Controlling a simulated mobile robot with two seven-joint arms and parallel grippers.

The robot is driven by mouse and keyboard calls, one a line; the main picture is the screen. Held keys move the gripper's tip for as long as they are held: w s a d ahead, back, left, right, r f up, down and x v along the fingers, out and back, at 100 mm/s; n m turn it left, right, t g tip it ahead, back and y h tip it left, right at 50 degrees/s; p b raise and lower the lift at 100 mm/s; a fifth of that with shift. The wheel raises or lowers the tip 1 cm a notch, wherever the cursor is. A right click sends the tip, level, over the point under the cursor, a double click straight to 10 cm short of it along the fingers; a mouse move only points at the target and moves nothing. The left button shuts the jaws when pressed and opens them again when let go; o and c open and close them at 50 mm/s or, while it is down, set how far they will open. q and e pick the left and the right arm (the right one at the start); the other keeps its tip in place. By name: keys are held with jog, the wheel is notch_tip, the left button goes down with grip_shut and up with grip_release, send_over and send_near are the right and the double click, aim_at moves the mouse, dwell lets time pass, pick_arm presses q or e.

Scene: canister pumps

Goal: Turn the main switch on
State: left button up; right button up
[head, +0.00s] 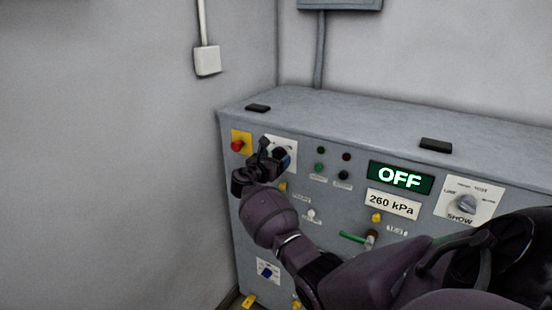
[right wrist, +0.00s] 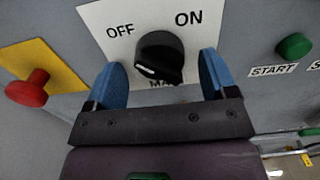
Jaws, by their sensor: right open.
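The main switch (right wrist: 158,58) is a black rotary knob on a white plate with OFF at its left and ON at its right. Its white pointer mark is at the knob's lower left; the label below is partly hidden. My right gripper (right wrist: 163,75) is open, with one blue finger on each side of the knob; I cannot tell whether they touch it. In the head view my right gripper (head: 280,160) covers most of the switch plate (head: 272,139). My left gripper is not in view.
A red button (right wrist: 28,88) on a yellow plate is close left of the switch. A green START button (right wrist: 294,46) is to the right. The cabinet's display (head: 401,178) reads OFF, above a 260 kPa label (head: 392,205). A SHOW selector (head: 466,204) sits further right.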

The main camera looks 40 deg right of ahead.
jog(key=shift+w+d, duration=0.15)
jog(key=shift+d, duration=0.35)
jog(key=c, duration=0.9)
